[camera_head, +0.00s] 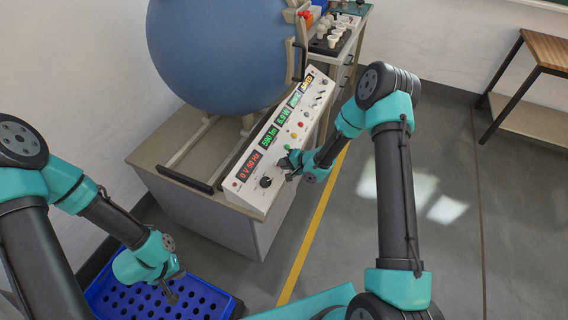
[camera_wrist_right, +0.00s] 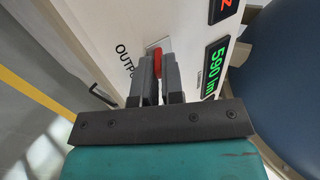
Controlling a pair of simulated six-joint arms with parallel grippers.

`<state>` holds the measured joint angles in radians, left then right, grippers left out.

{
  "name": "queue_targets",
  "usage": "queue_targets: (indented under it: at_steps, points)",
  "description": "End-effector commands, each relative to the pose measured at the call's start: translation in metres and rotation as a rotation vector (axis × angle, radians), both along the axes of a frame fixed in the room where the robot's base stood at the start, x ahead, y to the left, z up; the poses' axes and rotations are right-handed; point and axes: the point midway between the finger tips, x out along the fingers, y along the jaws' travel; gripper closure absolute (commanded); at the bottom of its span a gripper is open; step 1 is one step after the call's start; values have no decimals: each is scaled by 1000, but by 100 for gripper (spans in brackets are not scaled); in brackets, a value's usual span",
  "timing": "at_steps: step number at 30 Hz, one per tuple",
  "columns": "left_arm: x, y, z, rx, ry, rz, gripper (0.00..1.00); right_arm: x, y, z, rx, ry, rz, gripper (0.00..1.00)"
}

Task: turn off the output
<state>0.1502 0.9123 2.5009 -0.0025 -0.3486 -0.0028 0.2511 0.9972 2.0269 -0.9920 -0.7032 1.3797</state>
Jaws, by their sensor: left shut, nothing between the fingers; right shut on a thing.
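The white control panel (camera_head: 262,190) slopes along the front of the bench, with a row of lit displays. My right gripper (camera_head: 288,163) is at the panel's face, right of the red "0 V 50 Hz" display (camera_head: 249,166). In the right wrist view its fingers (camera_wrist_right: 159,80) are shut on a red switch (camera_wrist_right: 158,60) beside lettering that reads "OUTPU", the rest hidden. The switch's position cannot be told. My left gripper (camera_head: 171,294) is shut and empty, low over the blue crate with round holes (camera_head: 130,301).
A black knob (camera_head: 265,182) sits near the panel's lower end. A green "590 lm" display (camera_head: 270,136) is above the red one, and several coloured buttons lie further up. A large blue sphere (camera_head: 220,55) stands behind the panel.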

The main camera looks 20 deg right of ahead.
Motion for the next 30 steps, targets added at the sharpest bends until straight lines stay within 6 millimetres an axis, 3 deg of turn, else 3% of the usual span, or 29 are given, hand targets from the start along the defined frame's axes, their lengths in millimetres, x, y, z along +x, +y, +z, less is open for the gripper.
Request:
queue_targets:
  at_steps: [4, 5, 8, 20, 30]
  points:
    - [0, 0, 0, 0, 0, 0, 100, -2, 0, -1, 0, 3, 2, 100]
    - [0, 0, 0, 0, 0, 0, 100, -2, 0, -1, -1, 4, 2, 91]
    - [0, 0, 0, 0, 0, 0, 100, -2, 0, -1, -1, 4, 2, 81]
    - [0, 0, 0, 0, 0, 0, 100, -4, -5, 4, -1, 1, 0, 81]
    - [0, 0, 0, 0, 0, 0, 100, -33, -38, 31, -1, 2, -3, 81]
